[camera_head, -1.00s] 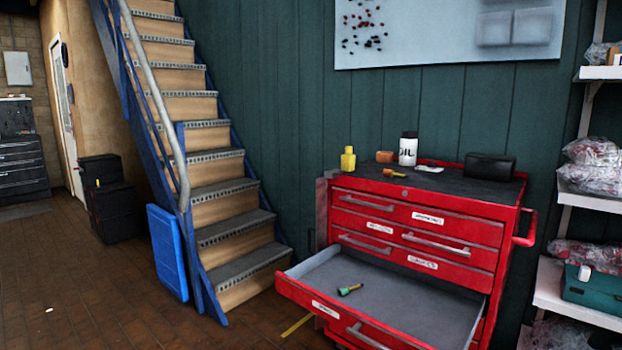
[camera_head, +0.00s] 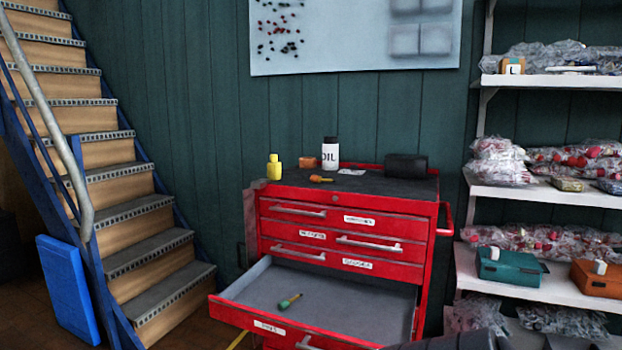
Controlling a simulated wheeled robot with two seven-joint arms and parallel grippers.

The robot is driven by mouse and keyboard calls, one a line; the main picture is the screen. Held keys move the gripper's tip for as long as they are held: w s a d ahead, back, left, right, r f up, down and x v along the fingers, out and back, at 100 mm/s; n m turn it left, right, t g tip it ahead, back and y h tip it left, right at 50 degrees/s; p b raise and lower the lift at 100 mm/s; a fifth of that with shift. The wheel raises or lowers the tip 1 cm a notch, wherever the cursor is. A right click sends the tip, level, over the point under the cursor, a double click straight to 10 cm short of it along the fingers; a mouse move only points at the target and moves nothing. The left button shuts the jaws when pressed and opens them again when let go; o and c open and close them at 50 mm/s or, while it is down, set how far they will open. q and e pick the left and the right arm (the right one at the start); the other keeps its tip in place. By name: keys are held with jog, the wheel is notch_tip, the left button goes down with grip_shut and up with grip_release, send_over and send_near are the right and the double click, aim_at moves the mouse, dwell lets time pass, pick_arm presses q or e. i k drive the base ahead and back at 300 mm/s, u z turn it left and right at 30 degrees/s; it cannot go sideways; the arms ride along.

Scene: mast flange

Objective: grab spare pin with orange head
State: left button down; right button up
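A small orange pin-like piece (camera_head: 321,179) lies on the dark top of the red tool cabinet (camera_head: 345,221), in front of the white oil bottle. A second small piece, green with a lighter end (camera_head: 290,301), lies alone on the grey floor of the open drawer (camera_head: 330,293). It is too small to make out its full shape. Neither of my grippers shows. A dark shape enters at the bottom edge right of centre, and I cannot tell what part it is.
On the cabinet top stand a yellow bottle (camera_head: 274,168), an orange block (camera_head: 308,162), a white oil bottle (camera_head: 330,153) and a black case (camera_head: 406,167). Shelves (camera_head: 548,81) with wrapped bags stand at right. Stairs (camera_head: 140,215) and a blue panel (camera_head: 69,291) are at left.

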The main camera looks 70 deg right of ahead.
aim_at(314, 178)
jog(key=z, duration=0.65)
jog(key=i, duration=1.75)
jog(key=z, duration=1.15)
